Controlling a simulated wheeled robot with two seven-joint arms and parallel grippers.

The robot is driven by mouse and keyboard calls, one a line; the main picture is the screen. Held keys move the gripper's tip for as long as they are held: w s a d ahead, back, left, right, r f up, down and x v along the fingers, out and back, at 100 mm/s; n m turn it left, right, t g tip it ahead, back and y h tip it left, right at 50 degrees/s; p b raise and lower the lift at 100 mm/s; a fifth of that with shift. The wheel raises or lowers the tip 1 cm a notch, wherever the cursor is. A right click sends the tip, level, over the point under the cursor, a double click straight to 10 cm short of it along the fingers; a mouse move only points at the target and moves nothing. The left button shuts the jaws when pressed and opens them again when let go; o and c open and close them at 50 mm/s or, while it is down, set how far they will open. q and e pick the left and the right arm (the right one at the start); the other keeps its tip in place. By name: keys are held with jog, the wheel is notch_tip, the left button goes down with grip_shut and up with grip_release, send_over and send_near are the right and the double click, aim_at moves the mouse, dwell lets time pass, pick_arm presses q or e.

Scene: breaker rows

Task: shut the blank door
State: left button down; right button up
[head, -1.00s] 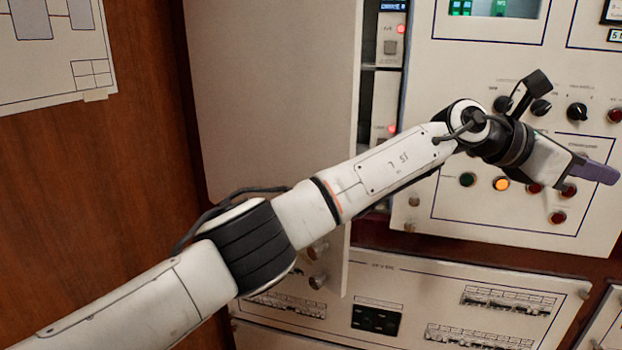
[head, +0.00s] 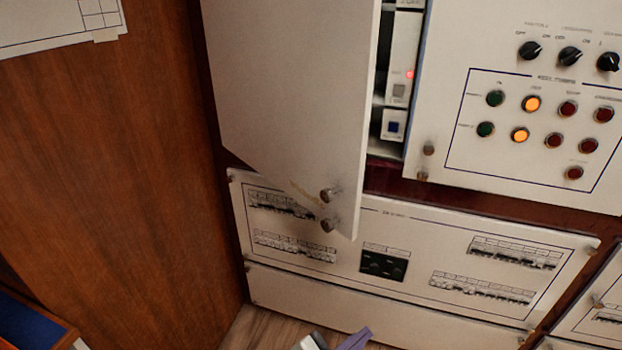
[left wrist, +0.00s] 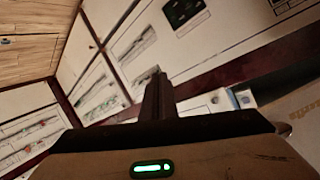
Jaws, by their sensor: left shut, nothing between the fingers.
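The blank door (head: 295,90) is a plain white panel at the upper middle of the head view. It stands ajar, with its free right edge out from the cabinet and an open bay showing beside it. Two round metal knobs (head: 328,210) sit near its lower right corner. My left gripper (head: 355,338) shows only at the bottom edge of the head view, well below the door and apart from it. Its dark fingers (left wrist: 158,95) are closed and empty in the left wrist view. My right gripper is in neither view.
The bay holds rack modules (head: 394,125), one with a blue button. A panel with knobs and lit buttons (head: 520,135) is to the right. A breaker panel (head: 420,235) lies below the door. A wooden wall (head: 110,170) stands at left.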

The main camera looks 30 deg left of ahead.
pick_arm(q)
jog(key=s+a+f+n+g+y, duration=0.1)
jog(key=s+a+f+n+g, duration=0.15)
jog(key=s+a+f, duration=0.45)
jog(key=s+a+f+n+g+y, duration=0.1)
jog(key=s+a+f+n+g, duration=0.2)
jog(key=s, duration=0.9)
jog(key=w+a+r+n+t+y, duration=0.1)
jog(key=w+a+r+t, duration=0.15)
jog(key=a+r, duration=0.6)
jog(key=w+a+r+t+y, duration=0.1)
jog(key=w+a+r+t, duration=0.15)
jog(key=a+r, duration=0.55)
jog(key=w+d+r+m+t+h, duration=0.1)
jog(key=w+d+r+h, duration=0.15)
jog(key=r, duration=0.55)
jog(key=w+d+r+m+t+h, duration=0.1)
jog(key=w+r+m+h, duration=0.15)
jog(key=r, duration=0.65)
jog(key=w+d+r+m+t+h, duration=0.1)
jog(key=w+d+r+h, duration=0.15)
jog(key=r, duration=0.55)
jog(key=b+x, duration=0.5)
jog(key=x, duration=0.8)
jog(key=shift+r+b, duration=0.3)
jog(key=shift+r, duration=0.1)
